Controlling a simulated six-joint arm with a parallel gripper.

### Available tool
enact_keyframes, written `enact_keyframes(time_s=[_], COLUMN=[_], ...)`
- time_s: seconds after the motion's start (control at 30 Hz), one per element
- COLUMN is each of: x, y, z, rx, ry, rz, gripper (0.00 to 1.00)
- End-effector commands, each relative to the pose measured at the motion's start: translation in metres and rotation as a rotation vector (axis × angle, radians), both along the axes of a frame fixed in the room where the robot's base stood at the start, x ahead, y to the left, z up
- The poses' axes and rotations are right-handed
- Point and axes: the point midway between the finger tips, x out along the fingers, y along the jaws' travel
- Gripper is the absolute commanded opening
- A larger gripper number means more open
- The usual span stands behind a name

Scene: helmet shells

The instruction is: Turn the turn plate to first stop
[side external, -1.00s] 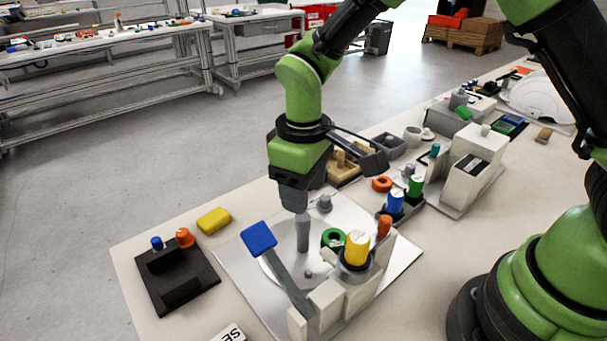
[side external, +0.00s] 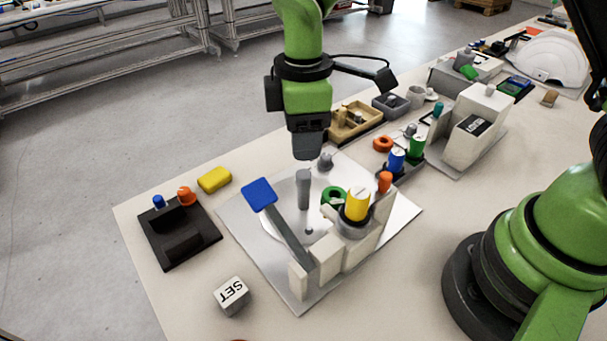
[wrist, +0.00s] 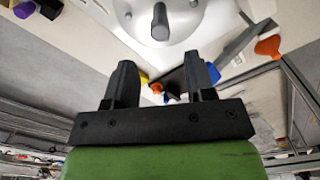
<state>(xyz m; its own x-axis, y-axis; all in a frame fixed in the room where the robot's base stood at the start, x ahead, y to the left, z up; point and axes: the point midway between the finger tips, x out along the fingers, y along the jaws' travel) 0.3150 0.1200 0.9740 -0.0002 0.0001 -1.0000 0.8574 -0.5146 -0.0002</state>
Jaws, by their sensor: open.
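The turn plate (side external: 290,211) is a pale round disc on a square metal base plate. An upright grey post (side external: 303,190) stands on it; the post also shows in the wrist view (wrist: 160,22), beyond the fingertips. My gripper (side external: 308,158) is above the post, pointing down, with a small gap between them in the side view. In the wrist view my gripper (wrist: 160,72) has its two fingers spread, with nothing held between them. A lever with a blue pad (side external: 259,193) slants across the disc's left side. I cannot tell where the stops are.
A green ring (side external: 334,196) and a yellow cylinder (side external: 357,204) sit right of the post, beside an orange peg (side external: 385,181). A black fixture (side external: 178,233), a yellow block (side external: 214,180) and a SET cube (side external: 232,294) lie left. Open table is at the front right.

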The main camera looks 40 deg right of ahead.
Motion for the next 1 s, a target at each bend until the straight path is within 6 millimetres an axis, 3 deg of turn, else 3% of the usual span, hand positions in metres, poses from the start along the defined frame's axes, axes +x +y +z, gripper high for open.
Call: enact_keyframes(time_s=[0.53, 0.7, 0.97, 1.0], x=[-0.001, 0.000, 0.000, 0.000], y=[0.000, 0.000, 0.000, 0.000], z=[-0.085, -0.097, -0.098, -0.098], rx=[-0.002, -0.001, -0.001, -0.001], ry=[0.004, 0.001, -0.001, -0.001], rz=[0.016, 0.016, 0.015, 0.015], gripper=[0.50, 0.50, 0.50, 0.45])
